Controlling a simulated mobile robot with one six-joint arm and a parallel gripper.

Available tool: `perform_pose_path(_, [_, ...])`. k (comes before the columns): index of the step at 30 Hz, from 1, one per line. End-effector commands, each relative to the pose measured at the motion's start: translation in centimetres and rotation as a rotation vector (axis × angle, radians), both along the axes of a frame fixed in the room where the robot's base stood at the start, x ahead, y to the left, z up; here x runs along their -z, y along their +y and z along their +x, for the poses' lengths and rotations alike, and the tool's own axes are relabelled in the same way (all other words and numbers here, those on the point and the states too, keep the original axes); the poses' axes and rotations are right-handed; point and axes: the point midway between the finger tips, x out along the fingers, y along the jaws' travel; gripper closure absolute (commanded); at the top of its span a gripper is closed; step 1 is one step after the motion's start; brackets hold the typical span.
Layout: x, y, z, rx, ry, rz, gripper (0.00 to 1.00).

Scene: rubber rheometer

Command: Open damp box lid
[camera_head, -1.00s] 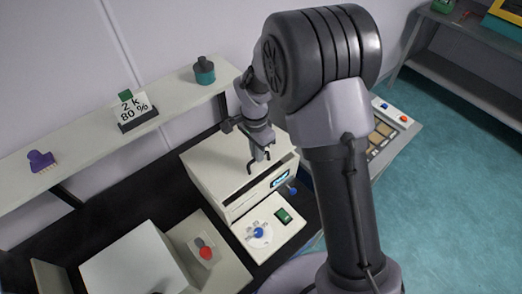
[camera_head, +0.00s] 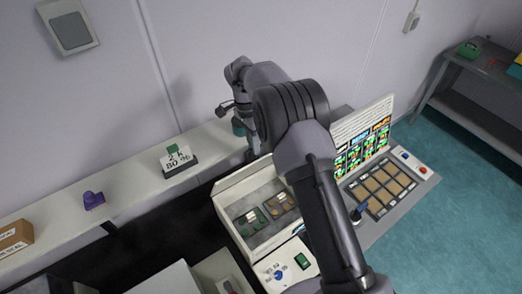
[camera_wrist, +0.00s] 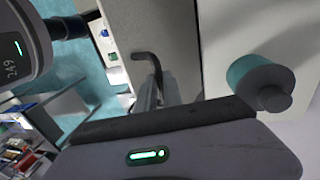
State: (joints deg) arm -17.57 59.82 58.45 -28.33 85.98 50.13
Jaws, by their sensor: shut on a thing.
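The damp box (camera_head: 265,235) is a pale box whose top is open. Two dark trays with small discs show inside it, one greenish and one brownish. Its lid (camera_head: 238,179) seems raised at the back, seen nearly edge-on; in the wrist view it looks like a pale panel (camera_wrist: 178,35). The dark hooked handle (camera_wrist: 148,60) shows in the wrist view. My gripper (camera_wrist: 155,95) is shut on it. In the head view my gripper (camera_head: 251,140) is behind the box, close to the shelf; the handle cannot be made out there.
A teal bottle (camera_wrist: 255,80) stands on the shelf (camera_head: 130,188), close to my gripper. The shelf also holds an 80% sign (camera_head: 178,160), a purple item (camera_head: 93,200) and a cardboard box (camera_head: 14,238). Right of the damp box is a console (camera_head: 382,190) with an upright display panel (camera_head: 362,140).

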Motion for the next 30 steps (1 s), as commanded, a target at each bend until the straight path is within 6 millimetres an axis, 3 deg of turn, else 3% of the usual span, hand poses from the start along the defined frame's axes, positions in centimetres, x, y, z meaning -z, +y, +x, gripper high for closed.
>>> perform_pose_path(9, [-0.3, 1.4, 1.9, -0.004, 0.003, -0.001, 1.0])
perform_pose_path(24, [-0.2, 1.6, 2.2, -0.003, 0.006, -0.001, 1.0])
perform_pose_path(25, [-0.2, 1.6, 2.2, -0.003, 0.006, -0.001, 0.85])
perform_pose_path(27, [-0.2, 1.6, 2.2, -0.002, 0.005, -0.001, 0.72])
perform_pose_path(30, [-0.3, 1.6, 2.2, -0.002, 0.004, -0.001, 0.67])
